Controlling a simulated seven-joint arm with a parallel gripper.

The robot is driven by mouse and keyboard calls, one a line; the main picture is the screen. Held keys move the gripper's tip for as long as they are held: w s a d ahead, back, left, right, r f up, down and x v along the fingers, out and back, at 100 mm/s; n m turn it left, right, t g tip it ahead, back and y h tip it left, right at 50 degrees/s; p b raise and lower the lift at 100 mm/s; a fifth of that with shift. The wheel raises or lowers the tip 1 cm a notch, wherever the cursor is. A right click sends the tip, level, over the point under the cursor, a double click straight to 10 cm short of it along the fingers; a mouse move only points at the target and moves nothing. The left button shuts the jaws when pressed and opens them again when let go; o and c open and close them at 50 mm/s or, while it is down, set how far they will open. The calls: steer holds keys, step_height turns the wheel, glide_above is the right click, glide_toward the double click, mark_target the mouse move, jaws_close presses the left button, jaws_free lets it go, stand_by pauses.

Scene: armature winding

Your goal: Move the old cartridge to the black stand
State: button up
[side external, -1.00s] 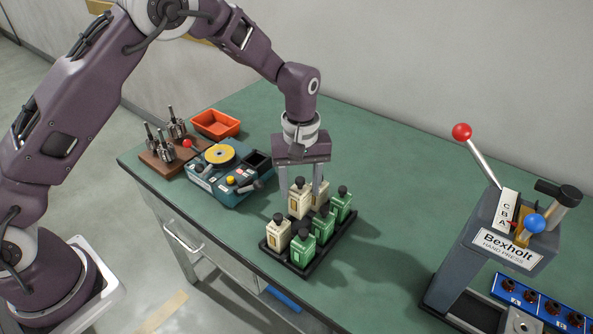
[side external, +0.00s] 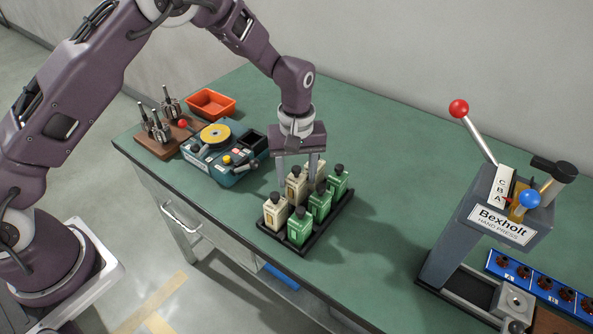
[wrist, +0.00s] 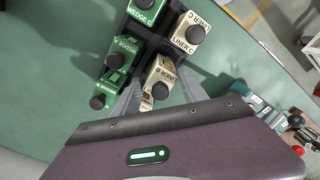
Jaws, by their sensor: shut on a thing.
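The black stand (side external: 262,228) holds two rows of capped cartridges, one cream and one green. My gripper (side external: 298,177) is over it, shut on the middle cream cartridge (side external: 295,188), labelled LINER B in the wrist view (wrist: 162,72). That cartridge is upright, in its row; its base is hidden behind its neighbours. A cream LINER C cartridge (side external: 274,215) stands in front of it. Another cream one (wrist: 147,103) behind it is mostly hidden. Green cartridges (side external: 300,230) stand close alongside.
A grey Bexholt hand press (side external: 497,225) with a red-knobbed lever stands at right, beside a blue rack (side external: 545,285). At back left are a teal device (side external: 222,165), an orange bin (side external: 211,103) and a brown block with metal parts (side external: 155,143). The green tabletop between stand and press is clear.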

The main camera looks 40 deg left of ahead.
steer(key=shift+f, duration=0.8)
steer(key=o, duration=1.6)
steer(key=shift+c, duration=0.2)
steer(key=shift+r, duration=0.15)
steer(key=shift+r, duration=2.15)
